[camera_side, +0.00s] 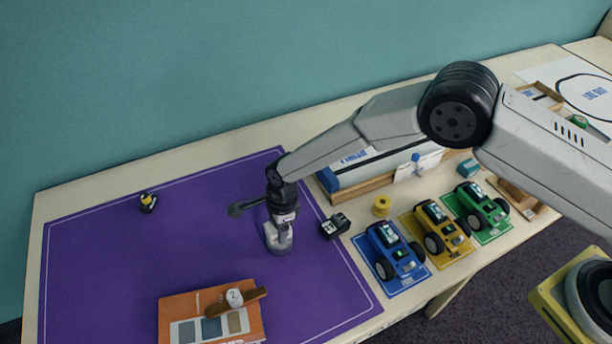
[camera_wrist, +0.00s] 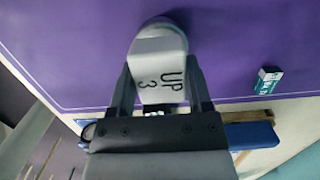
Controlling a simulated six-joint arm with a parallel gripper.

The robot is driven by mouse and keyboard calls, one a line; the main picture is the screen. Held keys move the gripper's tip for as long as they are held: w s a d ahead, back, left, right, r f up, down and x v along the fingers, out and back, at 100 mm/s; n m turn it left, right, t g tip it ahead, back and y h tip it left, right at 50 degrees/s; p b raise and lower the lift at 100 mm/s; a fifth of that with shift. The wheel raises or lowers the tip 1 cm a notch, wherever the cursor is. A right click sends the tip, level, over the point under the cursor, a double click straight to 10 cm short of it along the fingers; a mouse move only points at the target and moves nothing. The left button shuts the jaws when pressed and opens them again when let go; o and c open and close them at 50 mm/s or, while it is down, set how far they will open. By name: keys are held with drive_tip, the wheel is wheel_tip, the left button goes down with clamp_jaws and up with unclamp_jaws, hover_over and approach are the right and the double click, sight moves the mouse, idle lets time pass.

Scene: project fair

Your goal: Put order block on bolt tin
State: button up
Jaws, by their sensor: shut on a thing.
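A pale grey block (camera_wrist: 163,78) marked "UP 3" is between the fingers of my gripper (camera_wrist: 160,98) in the wrist view. My gripper (camera_side: 284,212) points down over the purple mat in the side view and is shut on this block. A round grey tin-like thing (camera_side: 278,241) is directly below the gripper on the mat. Its rounded edge (camera_wrist: 160,24) shows beyond the block in the wrist view. I cannot tell whether the block touches it. A white rounded piece marked "2" (camera_side: 234,297) sits on a brown plank on an orange book.
The purple mat (camera_side: 110,265) is mostly clear. The orange book (camera_side: 183,308) lies at the front. A small black box (camera_side: 335,226) is close right of the gripper. A black-and-yellow item (camera_side: 148,202) is at the left. Blue, yellow and green toy cars (camera_side: 393,251) stand at the right.

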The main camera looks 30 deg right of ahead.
drive_tip(key=shift+f, duration=0.85)
drive_tip(key=shift+f, duration=0.1)
drive_tip(key=o, duration=1.3)
drive_tip(key=shift+d+r, duration=0.3)
drive_tip(key=shift+r, duration=1.7)
drive_tip(key=shift+d+r, duration=0.3)
drive_tip(key=shift+r, duration=1.75)
drive_tip(key=shift+d+r, duration=0.3)
drive_tip(key=shift+r, duration=1.7)
